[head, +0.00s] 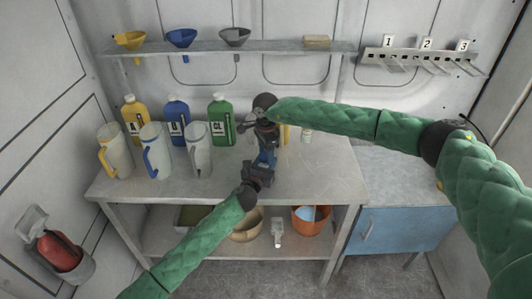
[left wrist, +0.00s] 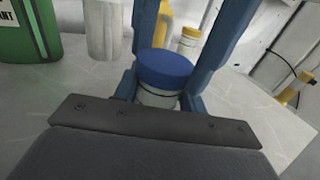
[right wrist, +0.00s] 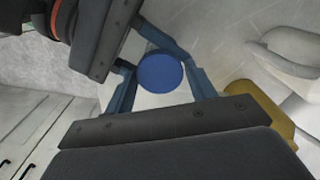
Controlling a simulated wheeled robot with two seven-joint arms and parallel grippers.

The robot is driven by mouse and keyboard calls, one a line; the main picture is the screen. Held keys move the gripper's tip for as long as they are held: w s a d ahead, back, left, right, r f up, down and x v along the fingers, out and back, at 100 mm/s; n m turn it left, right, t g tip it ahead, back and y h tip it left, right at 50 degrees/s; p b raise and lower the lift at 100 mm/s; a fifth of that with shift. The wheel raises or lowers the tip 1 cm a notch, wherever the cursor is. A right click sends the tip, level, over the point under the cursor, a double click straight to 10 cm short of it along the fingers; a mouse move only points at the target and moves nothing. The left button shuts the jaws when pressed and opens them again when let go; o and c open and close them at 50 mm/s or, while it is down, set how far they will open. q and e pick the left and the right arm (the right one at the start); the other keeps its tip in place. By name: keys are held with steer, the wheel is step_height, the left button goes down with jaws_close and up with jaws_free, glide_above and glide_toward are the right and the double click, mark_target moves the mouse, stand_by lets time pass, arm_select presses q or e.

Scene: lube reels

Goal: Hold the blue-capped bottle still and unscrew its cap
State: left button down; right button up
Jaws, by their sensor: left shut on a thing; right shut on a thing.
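The blue cap (left wrist: 166,66) sits on a pale bottle (left wrist: 158,97) in the left wrist view. The cap shows as a round top (right wrist: 160,73) in the right wrist view, between blue fingers. My left gripper (head: 264,162) reaches in from the front, shut on the bottle body below the cap. My right gripper (head: 267,147) comes from above, its fingers on either side of the cap, shut on it. The bottle looks upright over the table. In the head view the grippers hide most of the bottle and cap. I cannot tell whether the cap has turned.
On the table (head: 320,170) stand yellow (head: 134,117), blue (head: 176,120) and green (head: 221,119) bottles, with several pale jugs (head: 155,152) in front. A small jar (head: 306,135) is behind right. Funnels (head: 181,38) sit on the wall shelf. The table's right part is clear.

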arm_select(q)
steer(key=shift+s, duration=0.1)
arm_select(e)
steer(key=n, duration=0.4)
steer(key=shift+w+d, duration=0.15)
steer(key=shift+r, duration=0.25)
arm_select(q)
steer(key=shift+f, duration=0.1)
arm_select(e)
steer(key=shift+r, duration=0.7)
steer(key=shift+r, duration=0.2)
steer(key=shift+r, duration=0.1)
